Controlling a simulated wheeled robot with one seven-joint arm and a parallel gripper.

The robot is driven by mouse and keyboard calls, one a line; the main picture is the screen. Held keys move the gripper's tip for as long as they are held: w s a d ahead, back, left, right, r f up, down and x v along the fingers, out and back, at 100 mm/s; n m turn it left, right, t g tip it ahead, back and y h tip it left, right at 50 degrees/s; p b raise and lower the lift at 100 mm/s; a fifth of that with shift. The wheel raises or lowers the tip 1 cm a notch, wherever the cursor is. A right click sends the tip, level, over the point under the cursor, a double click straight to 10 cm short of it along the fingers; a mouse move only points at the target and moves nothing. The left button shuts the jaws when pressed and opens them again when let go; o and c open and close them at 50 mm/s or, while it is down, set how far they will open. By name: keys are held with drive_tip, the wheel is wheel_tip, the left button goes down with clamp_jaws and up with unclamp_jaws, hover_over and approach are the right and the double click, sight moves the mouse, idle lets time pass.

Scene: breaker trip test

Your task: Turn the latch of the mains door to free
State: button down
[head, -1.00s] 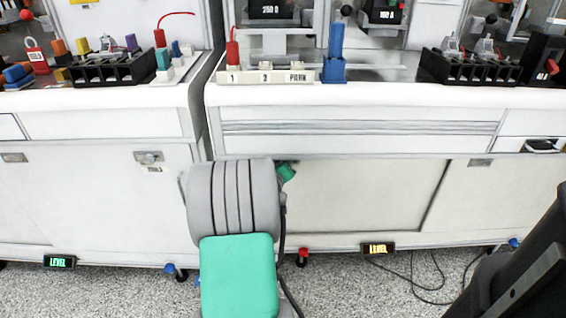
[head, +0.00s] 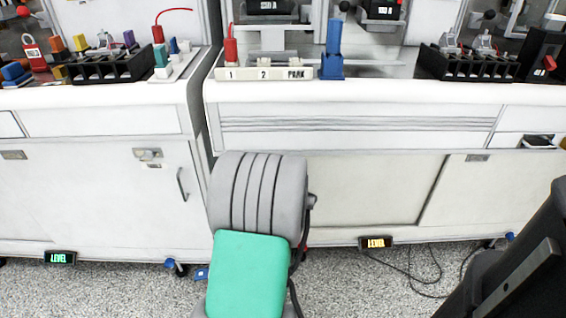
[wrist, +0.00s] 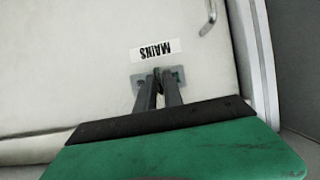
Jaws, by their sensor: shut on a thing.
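The mains door (wrist: 70,60) is a pale panel that fills most of the wrist view. Its MAINS label (wrist: 155,51) shows upside down there. A small grey latch plate (wrist: 179,75) sits beside the label. My gripper (wrist: 159,76) has its two dark fingers close together at the plate, shut on the latch. The fingers cover most of the latch, so I cannot tell which way it points. In the head view my own arm hides the gripper and the latch.
A bar handle (wrist: 209,17) stands out from the mains door. The left cabinet has its own latch (head: 147,154) and handle (head: 182,184). The bench top above holds a blue block (head: 332,65) and a numbered white strip (head: 264,74). Cables (head: 420,278) lie on the floor at right.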

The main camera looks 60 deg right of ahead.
drive_tip(key=shift+f, duration=0.1)
idle(0.3)
drive_tip(key=c, duration=1.5)
unclamp_jaws()
drive_tip(key=shift+o, duration=0.2)
drive_tip(key=p+v, duration=0.2)
drive_tip(key=v, duration=0.5)
drive_tip(key=shift+s+a+r, duration=0.2)
drive_tip(key=shift+a, duration=0.1)
